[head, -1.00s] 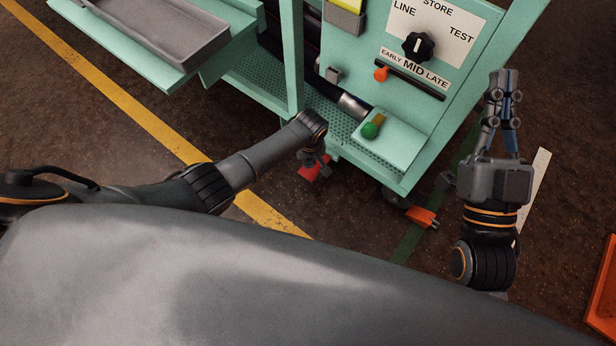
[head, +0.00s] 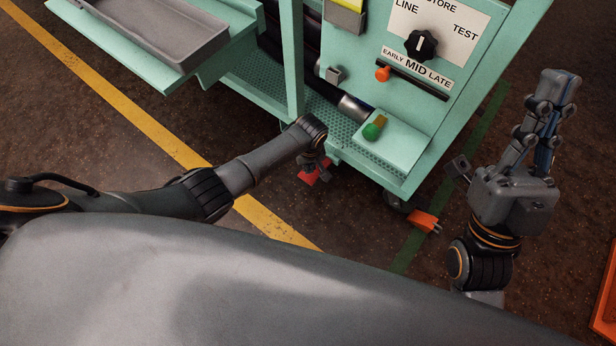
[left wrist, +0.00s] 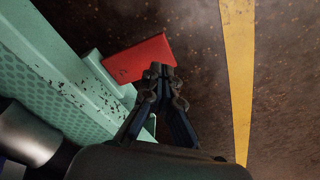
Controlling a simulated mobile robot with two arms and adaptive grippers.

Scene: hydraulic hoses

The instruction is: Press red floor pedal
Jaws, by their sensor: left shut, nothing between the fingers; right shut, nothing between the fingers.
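The red floor pedal (head: 314,172) sits low at the bottom edge of the green cart, partly hidden behind my left gripper (head: 318,172) in the head view. In the left wrist view the red pedal (left wrist: 140,60) is a flat red plate joined to the cart's edge. My left gripper (left wrist: 160,72) is shut and empty, pointing down, with its fingertips overlapping the pedal's near edge in that view. I cannot tell whether they touch it. My right gripper (head: 560,85) is shut and empty, raised over the floor right of the cart.
The green cart (head: 405,175) carries a selector knob (head: 421,44), an orange slider (head: 383,74), a green button (head: 371,132) and a grey tray (head: 165,35). An orange caster pedal (head: 424,221) is at its right corner. A yellow floor line (head: 110,105) runs past. An orange object (head: 606,300) stands far right.

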